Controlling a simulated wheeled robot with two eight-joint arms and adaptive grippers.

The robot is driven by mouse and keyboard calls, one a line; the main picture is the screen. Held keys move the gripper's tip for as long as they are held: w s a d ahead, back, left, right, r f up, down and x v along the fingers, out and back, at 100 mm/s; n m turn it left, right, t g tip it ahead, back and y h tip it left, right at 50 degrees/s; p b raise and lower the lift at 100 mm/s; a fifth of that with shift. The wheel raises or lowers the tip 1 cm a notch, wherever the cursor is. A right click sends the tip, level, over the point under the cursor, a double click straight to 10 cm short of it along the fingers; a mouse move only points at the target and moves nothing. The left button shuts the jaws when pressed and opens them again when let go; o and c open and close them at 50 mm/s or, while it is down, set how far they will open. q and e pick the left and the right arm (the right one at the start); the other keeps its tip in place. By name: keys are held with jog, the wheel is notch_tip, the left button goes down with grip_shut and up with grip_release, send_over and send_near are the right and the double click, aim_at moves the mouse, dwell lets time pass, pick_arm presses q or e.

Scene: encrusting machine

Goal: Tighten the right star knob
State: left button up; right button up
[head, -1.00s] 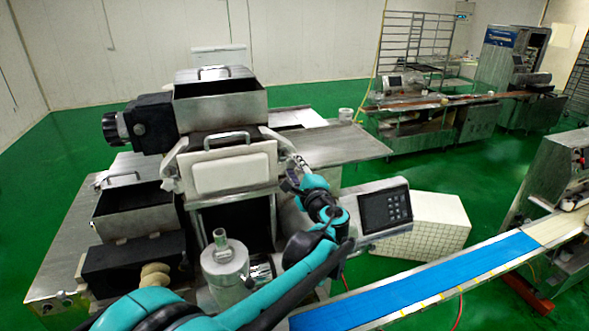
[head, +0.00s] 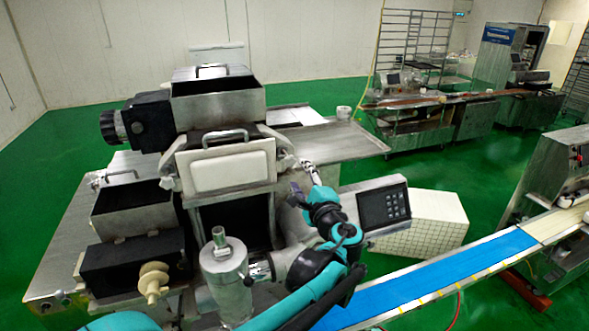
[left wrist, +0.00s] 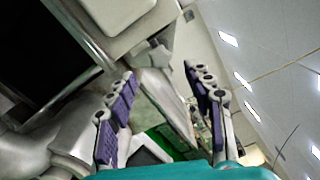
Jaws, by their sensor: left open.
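The encrusting machine (head: 225,165) stands left of centre, with a white front plate (head: 228,168) clamped below its hopper. The right star knob (head: 286,160) is a small grey piece at the plate's right edge, partly hard to make out in the head view. In the left wrist view a grey lobed knob (left wrist: 154,55) shows beyond the fingertips, roughly between them. My left gripper (head: 303,181) is open beside the right edge of the plate, just below and right of the knob. Its purple-padded fingers (left wrist: 160,77) are spread and empty in the wrist view. My right gripper is out of view.
A control panel (head: 384,208) stands right of my left wrist. A blue conveyor (head: 440,282) runs across the lower right. A metal cylinder (head: 224,275) stands at the machine's front. A steel table surface (head: 335,142) extends behind the gripper.

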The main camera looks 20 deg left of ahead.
pick_arm(q)
jog(key=v, duration=0.5)
jog(key=shift+s+d, duration=0.2)
jog(key=shift+s, duration=0.1)
jog(key=s+a+f+n+g+h, duration=0.4)
jog(key=s+a+f+n+g, duration=0.5)
jog(key=s+f, duration=0.45)
jog(key=s+d+f+n+t+h, duration=0.1)
jog(key=s+d+f+n+h, duration=0.1)
jog(key=s+f+n+h, duration=0.3)
jog(key=s+d+f+n+h, duration=0.1)
jog(key=s+d+f+n, duration=0.1)
jog(key=s, duration=0.5)
notch_tip(320, 180, down, 26)
jog(key=b, duration=2.6)
jog(key=shift+w+m, duration=0.3)
